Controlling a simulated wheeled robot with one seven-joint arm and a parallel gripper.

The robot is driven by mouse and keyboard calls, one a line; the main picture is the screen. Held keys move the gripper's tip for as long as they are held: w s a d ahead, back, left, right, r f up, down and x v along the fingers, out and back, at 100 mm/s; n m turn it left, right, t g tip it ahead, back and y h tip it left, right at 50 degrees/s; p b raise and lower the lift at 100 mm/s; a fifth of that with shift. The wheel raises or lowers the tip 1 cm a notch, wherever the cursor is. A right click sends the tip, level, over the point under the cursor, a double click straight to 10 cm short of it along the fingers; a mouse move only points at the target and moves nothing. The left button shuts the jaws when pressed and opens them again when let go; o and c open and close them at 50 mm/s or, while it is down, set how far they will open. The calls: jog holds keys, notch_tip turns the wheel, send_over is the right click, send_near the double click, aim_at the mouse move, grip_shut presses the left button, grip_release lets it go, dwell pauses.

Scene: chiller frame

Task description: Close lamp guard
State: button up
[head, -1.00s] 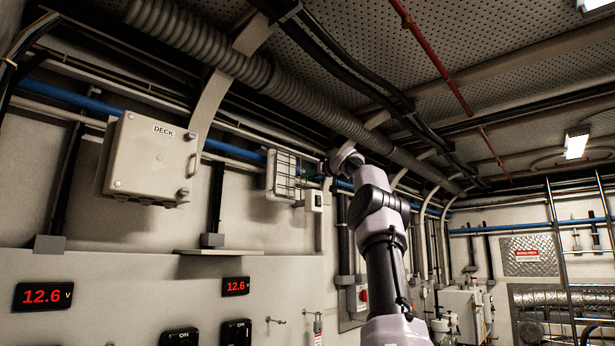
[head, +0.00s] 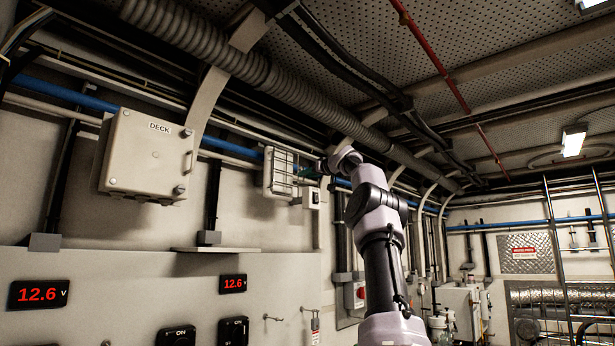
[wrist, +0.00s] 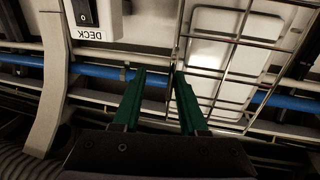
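The lamp guard (wrist: 236,42) is a thin wire grid in front of a pale rectangular lamp (wrist: 212,62) in the wrist view. In the head view the lamp with its guard (head: 281,172) is on the left wall, right of the DECK box. The grid looks skewed against the lamp; how far it stands off is unclear. My gripper (wrist: 158,75) has two green fingers spread apart, with nothing clearly between them. Its right fingertip overlaps the guard's near edge wire in the picture; contact cannot be told. In the head view my gripper (head: 308,172) is small, just right of the guard.
A small switch box labelled DECK (wrist: 95,15) is beside the lamp. A blue pipe (wrist: 98,71) runs along the wall behind the fingers. A larger DECK box (head: 147,160) is farther left. A ribbed duct (head: 235,72) and cables run overhead, close above my arm.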

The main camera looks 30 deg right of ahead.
jog(key=s+d, duration=0.1)
jog(key=s, duration=0.9)
jog(key=shift+s+d, duration=0.3)
jog(key=shift+d, duration=0.1)
